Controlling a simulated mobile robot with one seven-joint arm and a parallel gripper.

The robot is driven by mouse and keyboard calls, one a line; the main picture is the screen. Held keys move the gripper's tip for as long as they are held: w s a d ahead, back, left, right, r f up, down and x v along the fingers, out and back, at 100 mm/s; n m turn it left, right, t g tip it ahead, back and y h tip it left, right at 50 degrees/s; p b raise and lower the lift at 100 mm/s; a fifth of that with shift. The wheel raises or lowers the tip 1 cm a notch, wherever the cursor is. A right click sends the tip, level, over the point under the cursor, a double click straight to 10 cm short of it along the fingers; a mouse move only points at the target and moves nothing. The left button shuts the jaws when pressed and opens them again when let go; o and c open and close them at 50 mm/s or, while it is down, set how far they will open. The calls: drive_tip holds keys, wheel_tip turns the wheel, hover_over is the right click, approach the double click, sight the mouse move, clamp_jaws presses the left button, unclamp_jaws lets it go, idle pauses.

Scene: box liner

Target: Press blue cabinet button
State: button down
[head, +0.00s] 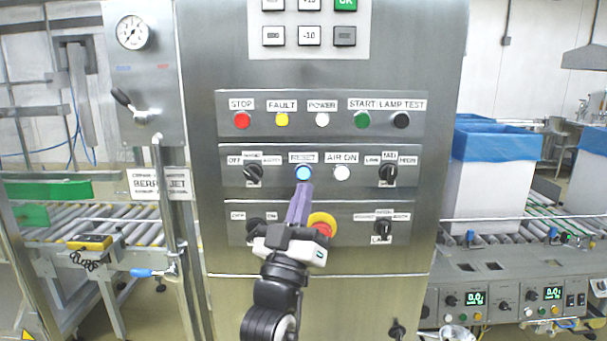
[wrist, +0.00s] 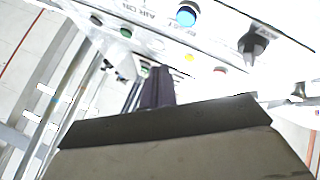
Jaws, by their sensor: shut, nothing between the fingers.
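The blue button (head: 303,172) sits under the RESET label in the middle row of the steel cabinet (head: 330,292). It also shows in the wrist view (wrist: 186,16), near the top edge. In the head view the fingertips overlap the area just below the blue button. In the wrist view the fingertips (wrist: 158,72) lie below and left of the button, with a visible gap between them. How far the tips are from the panel surface is hard to tell.
A white AIR ON button (head: 342,173) is right of the blue one, and black knobs (head: 253,174) (head: 388,174) flank them. A red-and-yellow emergency stop (head: 321,223) is partly behind my gripper. The upper row has red (head: 242,120), yellow, white, green and black buttons.

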drive_tip(key=b, duration=0.1)
approach(309, 159)
drive_tip(key=shift+w+d+r, duration=0.2)
drive_tip(key=shift+w+r, duration=0.25)
drive_tip(key=shift+r, duration=0.3)
drive_tip(key=shift+w+d+r, duration=0.25)
drive_tip(key=shift+w+r, duration=0.2)
drive_tip(key=shift+r, duration=0.3)
idle(0.7)
drive_tip(key=shift+w+b, duration=0.3)
drive_tip(key=shift+w, duration=0.1)
drive_tip(key=shift+w, duration=0.4)
idle(0.7)
drive_tip(key=shift+s, duration=0.8)
drive_tip(key=s, duration=0.5)
